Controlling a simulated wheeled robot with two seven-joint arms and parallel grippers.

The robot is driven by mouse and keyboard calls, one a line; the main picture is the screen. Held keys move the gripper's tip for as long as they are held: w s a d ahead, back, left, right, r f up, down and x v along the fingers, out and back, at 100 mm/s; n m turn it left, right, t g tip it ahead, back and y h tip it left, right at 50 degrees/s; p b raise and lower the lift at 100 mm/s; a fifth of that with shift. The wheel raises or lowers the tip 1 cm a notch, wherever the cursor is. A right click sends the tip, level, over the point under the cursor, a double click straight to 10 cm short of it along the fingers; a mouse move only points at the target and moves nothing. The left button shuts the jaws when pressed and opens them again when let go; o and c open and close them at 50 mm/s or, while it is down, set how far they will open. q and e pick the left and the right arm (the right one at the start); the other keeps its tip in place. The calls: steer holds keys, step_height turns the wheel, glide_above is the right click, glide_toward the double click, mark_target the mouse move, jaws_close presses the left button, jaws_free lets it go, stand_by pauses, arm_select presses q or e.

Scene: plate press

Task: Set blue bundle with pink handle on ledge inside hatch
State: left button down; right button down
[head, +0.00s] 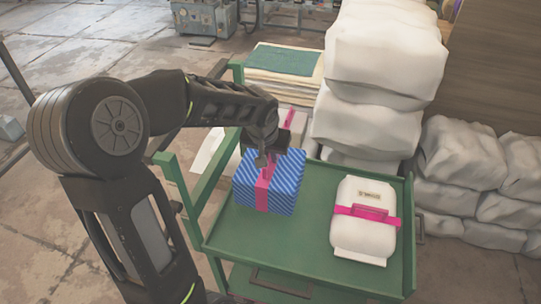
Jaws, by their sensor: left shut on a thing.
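The blue striped bundle (284,184) with a pink band and pink handle (265,172) is at the left part of the green cart's tray. My left gripper (264,158) is above it, pointing down, shut on the pink handle at its top. I cannot tell whether the bundle still touches the tray. No hatch or ledge is clearly visible. My right gripper is not in view.
A white bundle with a pink band (350,238) lies on the right of the green cart (310,238). Large white sacks (385,55) are stacked behind it, with more sacks (465,165) at right. A stack with a green top (285,60) stands behind the cart.

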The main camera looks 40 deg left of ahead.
arm_select(q)
steer(key=shift+w+r, duration=0.1)
stand_by(0.4)
steer(key=shift+w+d+r+p, duration=0.25)
steer(key=shift+d+p, duration=0.1)
steer(key=w+d+r+m+p, duration=0.1)
steer(key=d+r+p, duration=0.3)
steer(key=d, duration=0.4)
steer(key=w+d+r+m+h+p, duration=0.1)
steer(key=d+r+p, duration=0.3)
steer(key=d, duration=0.4)
steer(key=shift+w+d+m+p, duration=0.3)
steer(key=shift+w+m+p, duration=0.4)
steer(key=shift+m+p, duration=0.2)
stand_by(0.4)
